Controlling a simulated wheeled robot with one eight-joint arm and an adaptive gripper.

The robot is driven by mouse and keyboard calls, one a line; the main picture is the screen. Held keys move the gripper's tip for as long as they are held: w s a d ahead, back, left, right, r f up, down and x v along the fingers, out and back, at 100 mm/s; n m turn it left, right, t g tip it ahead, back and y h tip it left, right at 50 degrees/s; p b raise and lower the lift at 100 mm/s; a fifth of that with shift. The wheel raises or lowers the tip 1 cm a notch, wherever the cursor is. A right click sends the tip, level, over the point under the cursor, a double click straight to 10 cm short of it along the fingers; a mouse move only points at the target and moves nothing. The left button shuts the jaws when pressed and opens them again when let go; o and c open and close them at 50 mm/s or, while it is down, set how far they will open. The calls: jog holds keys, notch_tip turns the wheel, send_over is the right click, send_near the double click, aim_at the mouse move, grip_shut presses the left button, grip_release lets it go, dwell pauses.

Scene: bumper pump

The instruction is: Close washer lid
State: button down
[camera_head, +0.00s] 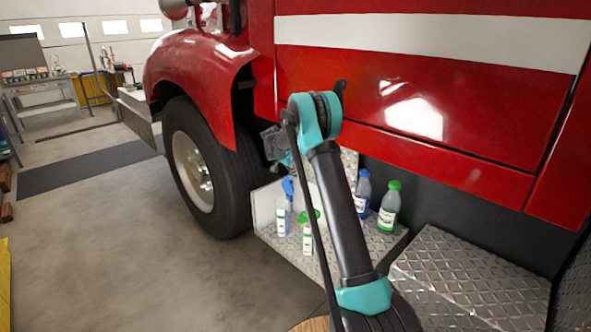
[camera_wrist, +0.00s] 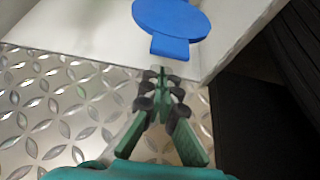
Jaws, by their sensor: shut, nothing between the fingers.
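A round blue lid (camera_wrist: 172,18) with a short flat tab (camera_wrist: 170,47) shows at the top of the wrist view, against a white surface. I take it for the washer lid; whether it stands open cannot be told. My gripper (camera_wrist: 160,77) is shut and empty, its fingertips just below the tab, apart from it in the picture. In the head view my gripper (camera_head: 275,145) is between the front tyre and the red body, partly hidden by my arm. The lid cannot be made out in the head view.
Diamond plate (camera_wrist: 60,110) spans the left of the wrist view. A blue-topped spray bottle (camera_head: 284,210), green-capped bottles (camera_head: 388,208) and a blue-capped bottle (camera_head: 362,195) stand on the step. The tyre (camera_head: 205,165) is left of it. Open floor (camera_head: 120,240) lies left.

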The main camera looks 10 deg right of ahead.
jog(key=shift+s+a+f, duration=0.25)
jog(key=shift+s+a, duration=0.3)
jog(key=shift+a, duration=0.15)
